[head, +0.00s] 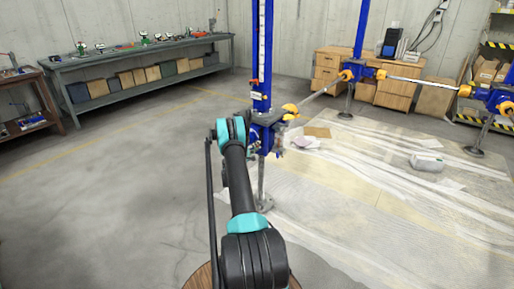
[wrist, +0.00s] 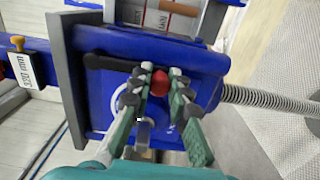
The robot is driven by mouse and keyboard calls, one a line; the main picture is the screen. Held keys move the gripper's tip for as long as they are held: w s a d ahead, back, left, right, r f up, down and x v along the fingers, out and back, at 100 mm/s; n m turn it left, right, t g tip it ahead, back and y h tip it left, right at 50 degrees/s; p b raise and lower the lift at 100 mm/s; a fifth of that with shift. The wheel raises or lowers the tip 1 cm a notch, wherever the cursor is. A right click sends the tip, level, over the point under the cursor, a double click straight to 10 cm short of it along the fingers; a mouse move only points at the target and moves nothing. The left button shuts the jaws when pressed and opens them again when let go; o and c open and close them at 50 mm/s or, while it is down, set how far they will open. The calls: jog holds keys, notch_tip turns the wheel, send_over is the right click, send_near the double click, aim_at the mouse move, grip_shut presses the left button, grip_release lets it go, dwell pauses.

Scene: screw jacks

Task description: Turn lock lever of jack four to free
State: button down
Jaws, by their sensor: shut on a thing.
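The nearest jack (head: 263,100) is a tall blue post with a blue gearbox, and my arm reaches up to it in the head view. No readable number shows which jack it is. In the wrist view its blue housing (wrist: 95,110) fills the middle, tilted. A red knob (wrist: 160,82), apparently the end of the lock lever, sits between my fingertips. My gripper (wrist: 160,77) is shut on this knob, one green-padded finger on each side. A black bar (wrist: 108,64) lies on the housing left of the knob.
In the wrist view, a threaded screw (wrist: 270,101) runs off to the right and a white label (wrist: 21,70) is at left. In the head view, other blue jacks (head: 352,72) are joined by shafts at right. A workbench (head: 130,62) stands at back left; the left floor is clear.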

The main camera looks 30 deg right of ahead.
jog(key=shift+w+a, duration=0.1)
jog(key=shift+a, duration=0.05)
jog(key=c, duration=1.4)
grip_release()
jog(key=v, duration=1.2)
jog(key=shift+f, duration=0.1)
